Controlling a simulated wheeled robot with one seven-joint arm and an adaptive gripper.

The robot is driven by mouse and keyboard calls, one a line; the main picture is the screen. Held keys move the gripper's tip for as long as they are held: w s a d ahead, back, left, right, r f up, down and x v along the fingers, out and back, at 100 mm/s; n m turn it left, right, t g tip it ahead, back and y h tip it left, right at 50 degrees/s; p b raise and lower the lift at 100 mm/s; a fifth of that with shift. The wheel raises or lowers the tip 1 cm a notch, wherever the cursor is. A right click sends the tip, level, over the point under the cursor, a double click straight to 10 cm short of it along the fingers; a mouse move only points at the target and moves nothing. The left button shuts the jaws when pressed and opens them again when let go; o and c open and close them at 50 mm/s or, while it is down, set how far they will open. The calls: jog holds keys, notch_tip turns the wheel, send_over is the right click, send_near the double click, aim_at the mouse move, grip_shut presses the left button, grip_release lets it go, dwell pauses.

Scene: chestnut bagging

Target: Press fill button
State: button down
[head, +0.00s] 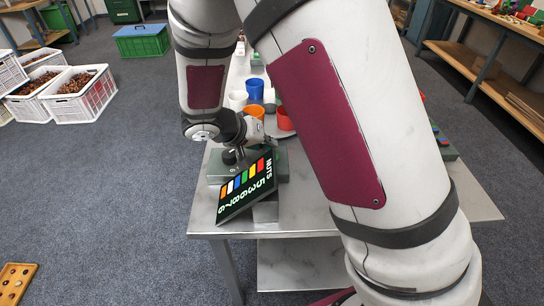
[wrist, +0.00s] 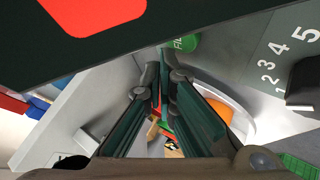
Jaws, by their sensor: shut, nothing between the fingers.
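In the wrist view, a round green fill button (wrist: 187,43) with partly readable white lettering sits on a grey surface, just beyond and slightly right of my fingertips. My gripper (wrist: 165,72) is shut and empty, its dark green fingers together. A small gap seems to show between tips and button; I cannot tell how far apart they are in depth. In the head view, my wrist hangs over the near left part of the table, behind the tilted NUTS board (head: 247,189). The button is not clearly seen there.
The table (head: 205,205) holds a white cup (head: 237,100), blue cup (head: 254,89), orange cup (head: 255,111) and red cup (head: 285,121). In the wrist view, a numbered panel (wrist: 278,50) is at right and an orange cup (wrist: 217,105) lies beyond my fingers. White crates (head: 80,103) stand left.

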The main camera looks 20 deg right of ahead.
jog(key=shift+f+b, duration=0.8)
jog(key=shift+b, duration=0.4)
dwell(0.6)
dwell(0.4)
jog(key=shift+r+p, duration=0.3)
jog(key=shift+r, duration=0.5)
jog(key=shift+r, duration=0.1)
jog(key=shift+r+p, duration=1.25)
jog(key=shift+r, duration=1.15)
jog(key=shift+r, duration=0.1)
jog(key=s+r+n+y+p, duration=0.2)
jog(key=s+r+y+p, duration=0.2)
jog(key=s+r, duration=0.8)
jog(key=s+r+n+y+p, duration=0.2)
jog(key=s+r+y+p, duration=0.2)
jog(key=s+r, duration=0.8)
jog(key=s+p, duration=0.2)
jog(key=s, duration=0.6)
jog(key=shift+s+d+r, duration=0.35)
jog(key=shift+s+d, duration=0.05)
